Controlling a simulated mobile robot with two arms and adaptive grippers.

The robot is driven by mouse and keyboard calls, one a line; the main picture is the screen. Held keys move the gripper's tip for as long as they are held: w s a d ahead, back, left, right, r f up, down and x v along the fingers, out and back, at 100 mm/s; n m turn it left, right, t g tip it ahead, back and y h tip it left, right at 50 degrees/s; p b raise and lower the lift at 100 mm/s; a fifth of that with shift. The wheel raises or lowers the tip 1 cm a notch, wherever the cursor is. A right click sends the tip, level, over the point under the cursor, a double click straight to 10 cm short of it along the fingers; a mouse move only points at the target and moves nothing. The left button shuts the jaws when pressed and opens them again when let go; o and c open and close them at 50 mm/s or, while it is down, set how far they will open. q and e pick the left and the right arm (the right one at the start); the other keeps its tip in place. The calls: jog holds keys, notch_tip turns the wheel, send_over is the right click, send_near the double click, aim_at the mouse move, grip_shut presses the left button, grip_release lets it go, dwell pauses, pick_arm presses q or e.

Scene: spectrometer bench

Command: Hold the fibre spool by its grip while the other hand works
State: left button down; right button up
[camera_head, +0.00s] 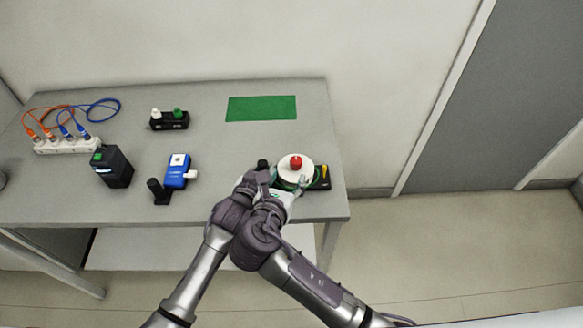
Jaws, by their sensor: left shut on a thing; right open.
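The fibre spool (306,172) stands near the right end of the bench, with a white round top and a red knob (296,162) in its middle. Some green shows beneath the white top. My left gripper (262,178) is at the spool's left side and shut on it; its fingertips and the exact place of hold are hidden. My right gripper (286,192) is open, close against the front left of the spool. The two grippers overlap in the picture, so whether the right one touches the spool cannot be told.
A dark base with a yellow part (324,171) sits right of the spool. A blue device (178,171), black box (113,167), black block (169,121) and white strip with cables (66,146) stand leftward. A green mat (261,108) lies bare behind.

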jog(key=shift+v, duration=0.95)
